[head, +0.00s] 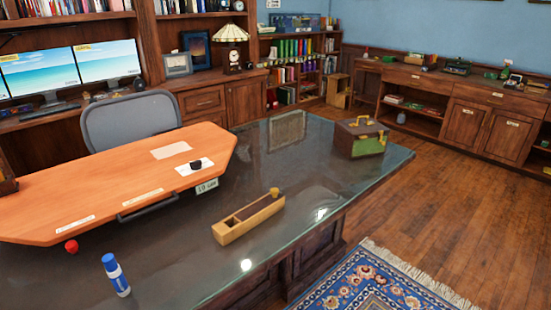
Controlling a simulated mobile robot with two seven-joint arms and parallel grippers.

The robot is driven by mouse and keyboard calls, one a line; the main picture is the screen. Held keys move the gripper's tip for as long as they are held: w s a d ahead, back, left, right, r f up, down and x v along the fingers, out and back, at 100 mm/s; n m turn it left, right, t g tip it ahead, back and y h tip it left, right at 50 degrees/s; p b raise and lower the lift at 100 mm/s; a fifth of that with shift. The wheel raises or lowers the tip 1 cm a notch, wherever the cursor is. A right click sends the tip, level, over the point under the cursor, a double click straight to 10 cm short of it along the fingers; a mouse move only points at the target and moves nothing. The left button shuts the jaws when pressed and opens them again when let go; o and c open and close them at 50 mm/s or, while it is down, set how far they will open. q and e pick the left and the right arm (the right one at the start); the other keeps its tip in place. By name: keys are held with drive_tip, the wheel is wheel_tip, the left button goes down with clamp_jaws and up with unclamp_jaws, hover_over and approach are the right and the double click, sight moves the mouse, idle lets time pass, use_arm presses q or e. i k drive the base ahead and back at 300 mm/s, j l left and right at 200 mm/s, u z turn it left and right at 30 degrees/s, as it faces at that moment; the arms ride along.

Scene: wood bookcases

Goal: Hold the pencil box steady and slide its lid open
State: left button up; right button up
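The pencil box (240,227) is a long, narrow box of light yellowish wood. It lies slantwise on the dark glossy desk top (325,184), near its front edge. Its upper face shows a darker brown strip, and a small yellow knob (274,191) stands at its far right end. I cannot tell whether the brown strip is the lid or the open inside. Neither of my grippers is in the head view, and nothing is touching the box.
An orange wooden board (120,190) with papers and a small black object lies left of the box. A green-and-brown case (361,139) sits at the far right. The desk around the box is clear.

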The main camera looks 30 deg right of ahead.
sight(274, 195)
drive_tip(key=i+l+u, duration=0.1)
drive_tip(key=l, duration=0.4)
drive_tip(key=i+l+u, duration=0.15)
drive_tip(key=l, duration=0.35)
drive_tip(key=l+u, duration=0.1)
drive_tip(key=l, duration=0.45)
